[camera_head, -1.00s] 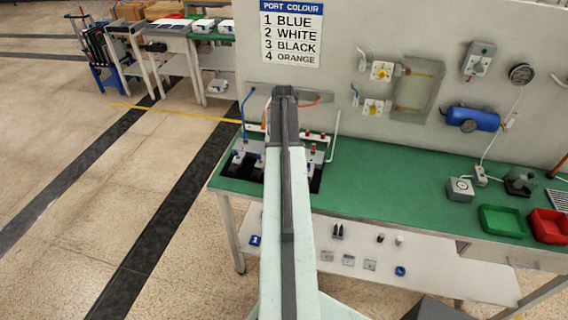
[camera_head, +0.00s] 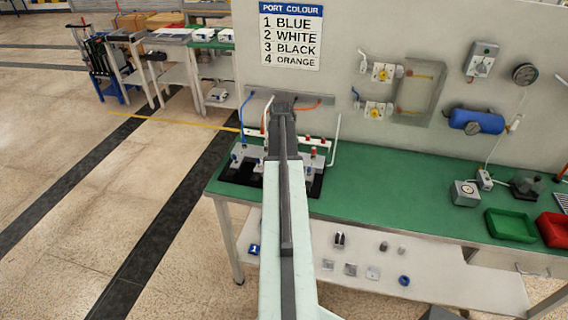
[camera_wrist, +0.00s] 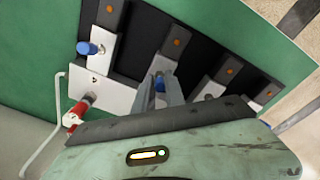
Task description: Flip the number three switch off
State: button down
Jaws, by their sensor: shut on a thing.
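My gripper (camera_wrist: 160,94) is shut on a small blue switch tip (camera_wrist: 159,83) on one of the grey-white plates of the switch panel. Another blue-tipped switch (camera_wrist: 88,48) stands on the plate to the left, apart from my gripper. Two more plates (camera_wrist: 214,88) lie to the right, partly hidden by my gripper's body. I cannot read which number the held switch has, nor tell its on or off position. In the head view the panel (camera_head: 244,160) sits at the bench's left end, and my arm hides its middle and my fingertips.
A red-capped fitting (camera_wrist: 75,114) stands close to the left of my gripper. Red caps also show on a white rail (camera_head: 318,143) behind the panel.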

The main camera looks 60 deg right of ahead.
jog(key=shift+s+a+f+t+h+b, duration=0.2)
jog(key=shift+a+t+h+b, duration=0.1)
jog(key=shift+a+h, duration=0.3)
jog(key=shift+w+d+r+h, duration=0.1)
jog(key=shift+d+h, duration=0.1)
jog(key=shift+h, duration=0.1)
jog(key=c, duration=1.4)
grip_release()
jog(key=shift+w, duration=0.1)
jog(key=shift+r, duration=0.1)
jog(key=p+v, duration=0.7)
jog(key=shift+r, duration=0.25)
